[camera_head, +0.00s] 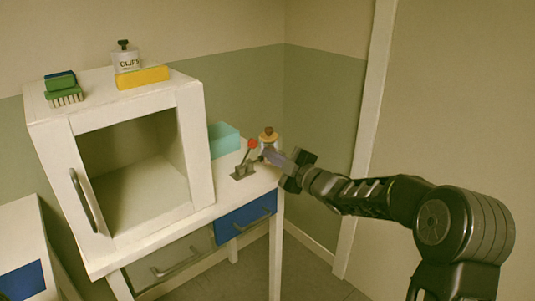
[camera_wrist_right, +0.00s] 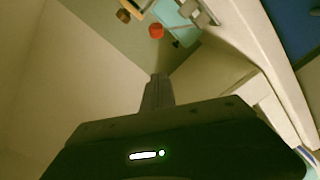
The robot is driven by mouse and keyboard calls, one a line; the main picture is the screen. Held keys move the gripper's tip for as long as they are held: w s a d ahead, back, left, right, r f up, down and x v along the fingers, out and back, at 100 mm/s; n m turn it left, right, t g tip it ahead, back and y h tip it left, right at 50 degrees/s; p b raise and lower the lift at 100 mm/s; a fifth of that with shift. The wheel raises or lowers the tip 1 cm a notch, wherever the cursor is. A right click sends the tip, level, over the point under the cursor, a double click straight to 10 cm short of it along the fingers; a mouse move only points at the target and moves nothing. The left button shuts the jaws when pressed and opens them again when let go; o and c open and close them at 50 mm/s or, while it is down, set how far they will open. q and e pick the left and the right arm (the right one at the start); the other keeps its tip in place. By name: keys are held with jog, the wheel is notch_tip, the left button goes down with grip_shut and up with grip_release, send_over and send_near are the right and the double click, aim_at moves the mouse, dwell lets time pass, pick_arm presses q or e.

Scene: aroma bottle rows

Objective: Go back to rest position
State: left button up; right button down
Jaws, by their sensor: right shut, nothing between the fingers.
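My right gripper (camera_head: 276,156) reaches in from the right in the head view, over the right end of the white table. It is shut and empty. In the right wrist view its closed fingers (camera_wrist_right: 157,92) point up the picture. A bottle with an orange-brown top (camera_head: 268,137) stands just behind the fingertips, partly hidden by them. I cannot tell whether they touch. A red knob on a grey metal base (camera_head: 243,170) is just left of the gripper. The red knob also shows in the wrist view (camera_wrist_right: 156,31). My left gripper is not in view.
A white cabinet (camera_head: 190,150) with a glazed front and a handle fills the table's left part. On top are a green brush (camera_head: 63,88), a yellow block (camera_head: 142,76) and a CLIPS jar (camera_head: 125,60). A teal box (camera_head: 224,139) stands behind. A blue drawer (camera_head: 245,216) is below.

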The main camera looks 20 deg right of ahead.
jog(key=s+a+f+m+g+h+p, duration=0.15)
jog(key=s+f+m, duration=0.3)
jog(key=f, duration=0.45)
jog(key=s+a+f+m+g+h+p, duration=0.1)
jog(key=s+a+f+m+g, duration=0.2)
jog(key=f+m, duration=0.35)
jog(key=s+a+f+m+g+h+p, duration=0.1)
jog(key=s+a+f+m+g+h, duration=0.2)
jog(key=f, duration=0.7)
jog(key=s+a+f+m+g+p, duration=0.1)
jog(key=s+a+f+g+p, duration=0.1)
jog(key=s, duration=0.9)
jog(key=s+a+f+m+g+y+p, duration=0.1)
jog(key=s+a+f, duration=0.4)
jog(key=s, duration=0.6)
jog(key=s+a+f+m+g+y+p, duration=0.1)
jog(key=s+a+f+g+p, duration=0.3)
jog(key=s, duration=0.7)
jog(key=shift+s+a+m+g, duration=0.3)
jog(key=shift+a+g, duration=0.1)
jog(key=shift+g, duration=0.45)
jog(key=shift+w+y, duration=0.15)
jog(key=shift+y, duration=0.1)
